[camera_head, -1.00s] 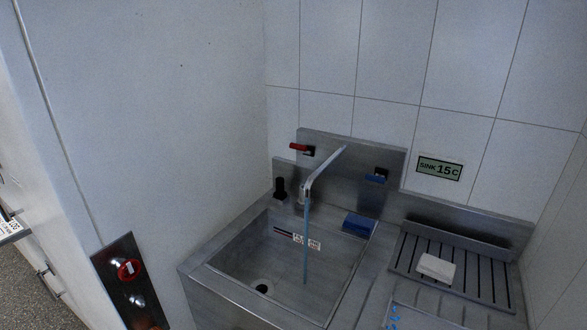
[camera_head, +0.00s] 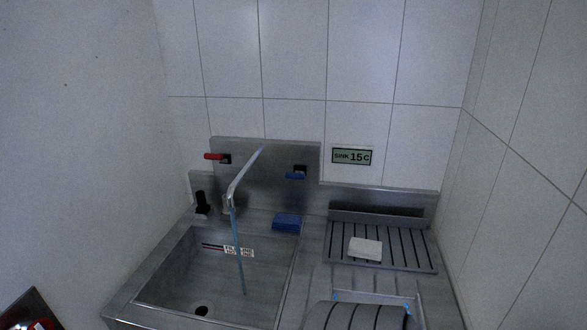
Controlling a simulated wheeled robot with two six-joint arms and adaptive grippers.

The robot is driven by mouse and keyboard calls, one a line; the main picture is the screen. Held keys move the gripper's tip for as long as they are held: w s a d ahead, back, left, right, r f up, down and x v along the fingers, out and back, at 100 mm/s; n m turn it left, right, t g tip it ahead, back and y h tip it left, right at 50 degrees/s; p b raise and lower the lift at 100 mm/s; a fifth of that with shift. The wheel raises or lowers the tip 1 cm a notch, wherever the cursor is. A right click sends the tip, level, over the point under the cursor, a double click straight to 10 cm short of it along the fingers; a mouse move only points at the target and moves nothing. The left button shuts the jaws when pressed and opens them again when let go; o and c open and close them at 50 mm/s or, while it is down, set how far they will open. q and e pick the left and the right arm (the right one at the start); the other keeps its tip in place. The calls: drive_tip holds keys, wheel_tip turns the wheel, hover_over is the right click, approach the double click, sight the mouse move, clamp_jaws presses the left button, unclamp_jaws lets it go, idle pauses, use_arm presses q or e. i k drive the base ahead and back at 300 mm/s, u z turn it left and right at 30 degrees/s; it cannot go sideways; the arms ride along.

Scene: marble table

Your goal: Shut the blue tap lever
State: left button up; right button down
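The blue tap lever (camera_head: 295,176) is on the steel backsplash, right of the spout. It sticks out to the left from a dark mount. A red tap lever (camera_head: 214,156) is on the left side of the same backsplash and also points left. The long metal spout (camera_head: 243,177) stands between them. A thin blue stream of water (camera_head: 239,255) falls from the spout into the sink basin (camera_head: 190,270).
A blue sponge (camera_head: 287,222) lies on the sink's back right edge. A white block (camera_head: 365,248) sits on the slatted drainer (camera_head: 415,250). A black-topped dispenser (camera_head: 201,202) stands at the left. Tiled walls enclose the corner.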

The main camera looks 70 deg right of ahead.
sight(298, 175)
drive_tip(key=i, duration=0.8)
drive_tip(key=z, duration=1.3)
